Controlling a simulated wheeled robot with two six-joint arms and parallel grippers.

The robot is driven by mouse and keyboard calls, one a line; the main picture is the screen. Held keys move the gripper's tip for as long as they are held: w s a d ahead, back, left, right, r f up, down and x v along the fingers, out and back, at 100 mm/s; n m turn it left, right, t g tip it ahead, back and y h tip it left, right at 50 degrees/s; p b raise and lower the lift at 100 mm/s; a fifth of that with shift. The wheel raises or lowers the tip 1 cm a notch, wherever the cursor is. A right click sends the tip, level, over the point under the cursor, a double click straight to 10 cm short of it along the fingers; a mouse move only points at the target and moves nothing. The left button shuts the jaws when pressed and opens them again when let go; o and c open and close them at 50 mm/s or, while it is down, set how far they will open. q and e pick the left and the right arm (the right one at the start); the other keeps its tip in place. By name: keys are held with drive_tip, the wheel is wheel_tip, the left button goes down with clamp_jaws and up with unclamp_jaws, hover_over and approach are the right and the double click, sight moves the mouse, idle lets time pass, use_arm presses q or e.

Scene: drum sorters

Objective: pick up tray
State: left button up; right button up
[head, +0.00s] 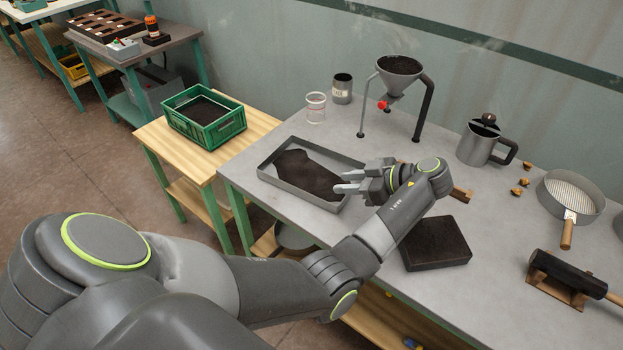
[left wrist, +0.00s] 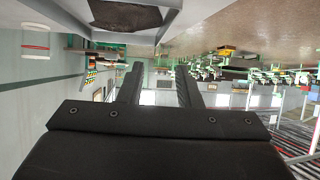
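A shallow grey rectangular tray (head: 292,190) lies on the grey worktable, near its left end. A dark, irregular layer of material (head: 310,172) covers much of its floor. My left gripper (head: 345,182) is at the tray's right end, with its fingers pointing left over or beside the rim; I cannot tell whether they touch it. In the left wrist view the two fingers (left wrist: 158,84) are apart with nothing between them. The tray (left wrist: 118,36) shows at the top of that view, beyond the fingertips, partly cut off. My right gripper is not in view.
A funnel on a stand (head: 400,66), a clear cup (head: 316,107) and a metal cup (head: 342,88) stand behind the tray. A dark block (head: 435,244) lies near my left forearm. A green crate (head: 204,118) stands on the wooden side table.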

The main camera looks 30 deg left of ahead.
sight(303, 198)
use_arm(q)
drive_tip(key=b+x, duration=0.6)
drive_tip(key=x, duration=0.2)
drive_tip(key=shift+f, duration=0.15)
drive_tip(key=shift+s+a+f+b, duration=0.1)
drive_tip(key=shift+a+f+b, duration=0.1)
drive_tip(key=shift+a+b, duration=0.25)
drive_tip(key=shift+s+a+f, duration=0.1)
drive_tip(key=shift+a+f, duration=0.1)
drive_tip(key=shift+f, duration=0.05)
drive_tip(key=b+x, duration=0.1)
drive_tip(key=x, duration=0.1)
drive_tip(key=b+x, duration=0.2)
drive_tip(key=shift+s+d+f, duration=0.15)
drive_tip(key=shift+s+f, duration=0.1)
drive_tip(key=shift+a, duration=0.25)
clamp_jaws()
